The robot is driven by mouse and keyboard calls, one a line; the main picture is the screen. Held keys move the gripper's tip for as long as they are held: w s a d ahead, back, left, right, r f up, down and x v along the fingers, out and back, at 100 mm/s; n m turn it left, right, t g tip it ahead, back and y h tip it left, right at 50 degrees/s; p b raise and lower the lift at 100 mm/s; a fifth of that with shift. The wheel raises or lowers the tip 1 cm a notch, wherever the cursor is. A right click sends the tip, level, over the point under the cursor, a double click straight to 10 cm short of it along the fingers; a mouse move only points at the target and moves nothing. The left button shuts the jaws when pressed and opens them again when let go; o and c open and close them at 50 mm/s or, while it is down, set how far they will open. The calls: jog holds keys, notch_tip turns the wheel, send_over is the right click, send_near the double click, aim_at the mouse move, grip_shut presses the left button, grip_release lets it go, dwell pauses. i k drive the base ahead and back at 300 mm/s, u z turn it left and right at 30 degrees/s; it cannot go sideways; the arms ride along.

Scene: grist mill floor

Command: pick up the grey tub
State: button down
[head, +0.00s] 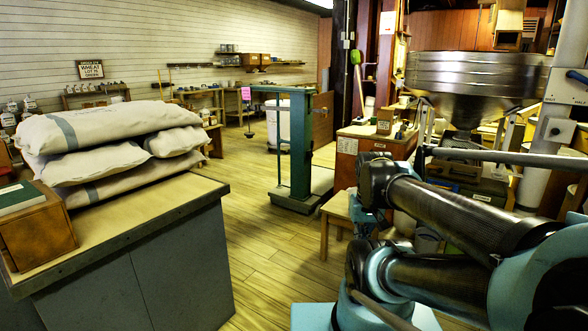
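I cannot make out a grey tub for certain in the head view. A large pale drum (284,124) stands on the floor behind the green platform scale, partly hidden by it. Small items on the far benches are too small to identify. My arm's dark and teal links fill the lower right of the view, and my gripper is out of view.
A grey cabinet (150,275) at the left bears stacked sacks (105,150) and a wooden box (40,228). The green platform scale (300,150) stands mid-floor. A steel hopper (470,80) and cluttered shelving are at right. Wood floor (270,250) is clear between.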

aim_at(426, 243)
jog(key=z, duration=0.95)
jog(key=k, duration=1.25)
jog(key=u, duration=0.25)
jog(key=i, duration=1.6)
jog(key=z, duration=0.4)
